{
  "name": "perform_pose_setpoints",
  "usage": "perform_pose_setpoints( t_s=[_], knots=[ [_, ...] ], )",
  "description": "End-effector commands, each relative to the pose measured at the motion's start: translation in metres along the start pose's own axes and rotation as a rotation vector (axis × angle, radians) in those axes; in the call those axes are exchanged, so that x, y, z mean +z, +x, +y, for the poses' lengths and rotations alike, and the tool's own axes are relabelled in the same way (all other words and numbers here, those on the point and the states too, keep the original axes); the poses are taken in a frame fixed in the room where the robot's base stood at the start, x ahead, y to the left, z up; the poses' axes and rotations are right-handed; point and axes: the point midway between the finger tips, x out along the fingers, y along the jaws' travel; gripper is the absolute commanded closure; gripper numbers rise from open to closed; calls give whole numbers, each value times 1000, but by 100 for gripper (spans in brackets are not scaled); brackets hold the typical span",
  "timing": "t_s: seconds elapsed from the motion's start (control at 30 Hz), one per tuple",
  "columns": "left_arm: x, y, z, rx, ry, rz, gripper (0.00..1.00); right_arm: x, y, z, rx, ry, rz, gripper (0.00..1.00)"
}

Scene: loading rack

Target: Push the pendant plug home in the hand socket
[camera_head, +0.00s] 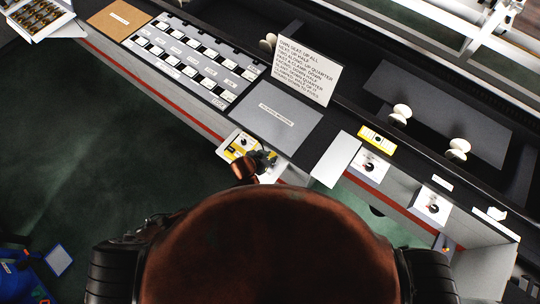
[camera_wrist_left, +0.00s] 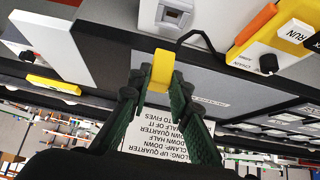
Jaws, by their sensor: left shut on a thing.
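My left gripper (camera_head: 264,160) reaches the front of the rack beside a white and yellow control panel (camera_head: 238,146). In the left wrist view its green fingers (camera_wrist_left: 160,80) are shut on a yellow block, which I take to be the pendant plug (camera_wrist_left: 162,66). A grey-white socket housing (camera_wrist_left: 176,14) lies just beyond the plug, with a gap in the picture between them. I cannot tell the depth of that gap. The plug is too small to make out in the head view. My right gripper is not in view.
A black cable (camera_wrist_left: 190,38) bends up beside the plug. A panel with a black knob (camera_wrist_left: 268,63) and an orange bar (camera_wrist_left: 256,23) is to the right. An instruction card (camera_head: 306,72) stands on the rack. Several white knob boxes line the front at right.

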Motion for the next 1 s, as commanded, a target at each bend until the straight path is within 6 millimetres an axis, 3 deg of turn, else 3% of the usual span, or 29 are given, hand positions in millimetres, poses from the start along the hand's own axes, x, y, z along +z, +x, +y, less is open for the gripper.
perform_pose_setpoints(
  t_s=[0.3,1.0],
  knots=[
    [1,-3,0,-3,-3,-1,100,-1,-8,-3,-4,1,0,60],
    [36,40,0,-3,-4,0,100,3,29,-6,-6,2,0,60]
  ],
)
